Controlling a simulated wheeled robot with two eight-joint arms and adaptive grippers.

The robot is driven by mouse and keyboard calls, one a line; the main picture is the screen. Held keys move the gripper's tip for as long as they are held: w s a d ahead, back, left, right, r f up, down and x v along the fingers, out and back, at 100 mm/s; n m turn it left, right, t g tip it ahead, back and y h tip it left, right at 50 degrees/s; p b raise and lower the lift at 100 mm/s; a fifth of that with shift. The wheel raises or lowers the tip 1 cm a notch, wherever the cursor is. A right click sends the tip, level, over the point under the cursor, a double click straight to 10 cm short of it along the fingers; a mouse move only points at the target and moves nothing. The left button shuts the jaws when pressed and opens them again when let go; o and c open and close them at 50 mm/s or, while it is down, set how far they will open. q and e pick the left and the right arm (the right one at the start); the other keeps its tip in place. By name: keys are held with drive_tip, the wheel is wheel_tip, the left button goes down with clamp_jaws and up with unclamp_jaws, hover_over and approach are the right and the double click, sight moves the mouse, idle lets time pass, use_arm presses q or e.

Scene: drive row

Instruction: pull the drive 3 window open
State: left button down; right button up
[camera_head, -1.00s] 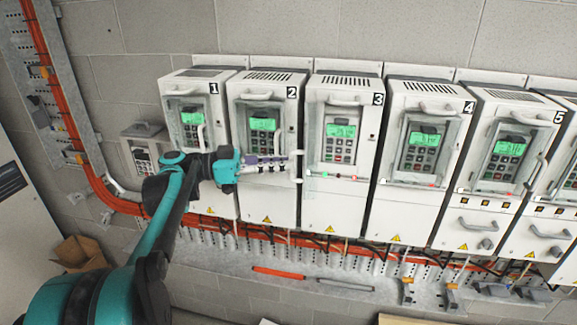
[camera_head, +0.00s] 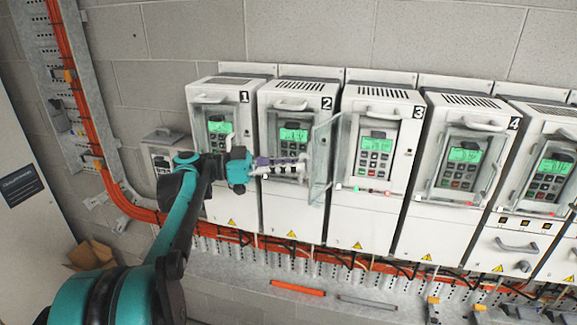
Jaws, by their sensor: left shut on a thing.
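Drive 3 (camera_head: 372,216) is the white cabinet with the number 3 at its upper right. Its clear window (camera_head: 322,165) stands swung out to the left, a glass pane between drive 2 and drive 3. The keypad (camera_head: 375,148) with its green display shows uncovered in drive 3's recess. My left gripper (camera_head: 294,167) reaches in from the left in front of drive 2 and is shut at the pane's left, free edge, on the window's handle. The fingers hide much of the handle. My right gripper is not in view.
Drive 1 (camera_head: 222,208) and drive 2 (camera_head: 290,215) stand left of drive 3, behind my left arm. Drive 4 (camera_head: 440,225) stands to the right, its window shut. Orange cables (camera_head: 130,208) run below the row. A red bar (camera_head: 298,287) lies on the ledge.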

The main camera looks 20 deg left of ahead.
use_arm(q)
drive_tip(key=shift+w+d+r, duration=0.1)
drive_tip(key=shift+d+r, duration=0.05)
drive_tip(key=shift+d, duration=0.05)
drive_tip(key=c, duration=1.7)
unclamp_jaws()
drive_tip(key=shift+w, duration=0.1)
drive_tip(key=shift+c, duration=0.2)
drive_tip(key=shift+o, duration=0.7)
drive_tip(key=shift+w+d+f, duration=0.2)
drive_tip(key=shift+w+d, duration=0.25)
drive_tip(key=shift+d, duration=0.15)
drive_tip(key=shift+s+a, duration=0.3)
drive_tip(key=shift+a, duration=0.05)
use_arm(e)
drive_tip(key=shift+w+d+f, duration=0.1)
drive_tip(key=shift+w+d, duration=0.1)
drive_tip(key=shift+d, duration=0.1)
